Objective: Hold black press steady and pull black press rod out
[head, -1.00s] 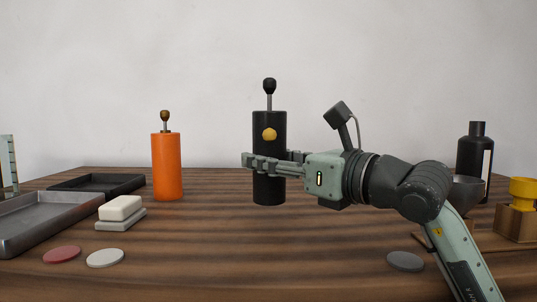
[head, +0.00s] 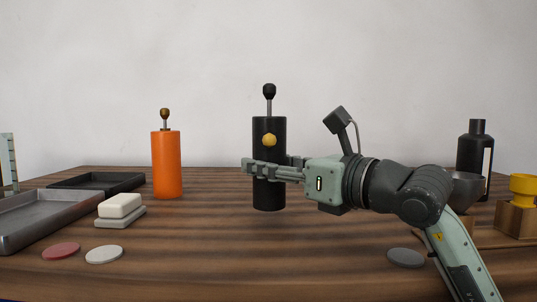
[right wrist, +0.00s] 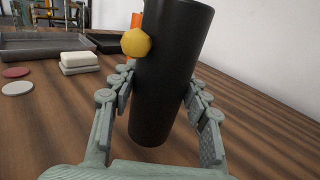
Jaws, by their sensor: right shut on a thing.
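The black press (head: 269,195) is a dark upright cylinder at the middle of the head view, with a yellow knob (head: 269,140) on its side. Its rod (head: 269,90) sticks up from the top, with a black ball at its end. My right gripper (head: 264,168) is shut around the middle of the press, coming from the right. My left gripper is not in view.
An orange press (head: 167,165) stands to the left. A metal tray (head: 30,233), a dark tray (head: 125,181), a white block (head: 120,206) and flat discs lie at left. A black bottle (head: 478,150) and a yellow cup (head: 524,188) are at right. The front middle of the table is clear.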

